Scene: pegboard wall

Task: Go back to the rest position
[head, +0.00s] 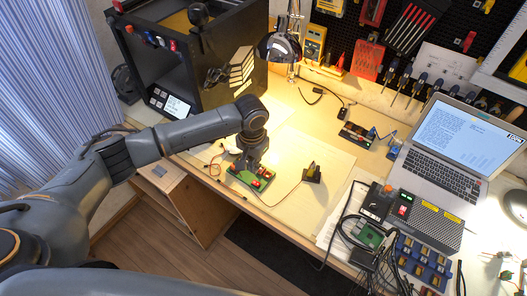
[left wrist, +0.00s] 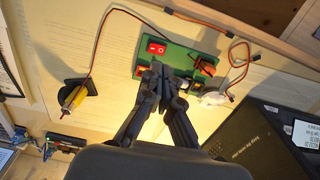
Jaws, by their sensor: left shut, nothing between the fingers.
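My left arm reaches in from the left over the workbench in the head view. My left gripper (head: 247,165) points down at the green circuit board (head: 258,178) near the bench's front edge. In the left wrist view my left gripper (left wrist: 158,72) is shut and empty, with its fingertips over the near edge of the green board (left wrist: 185,58). My right gripper does not show.
A black 3D-printer-like box (head: 215,75) stands left behind my arm. A lamp (head: 281,46), a laptop (head: 440,150) and a power supply (head: 425,215) are farther back and right.

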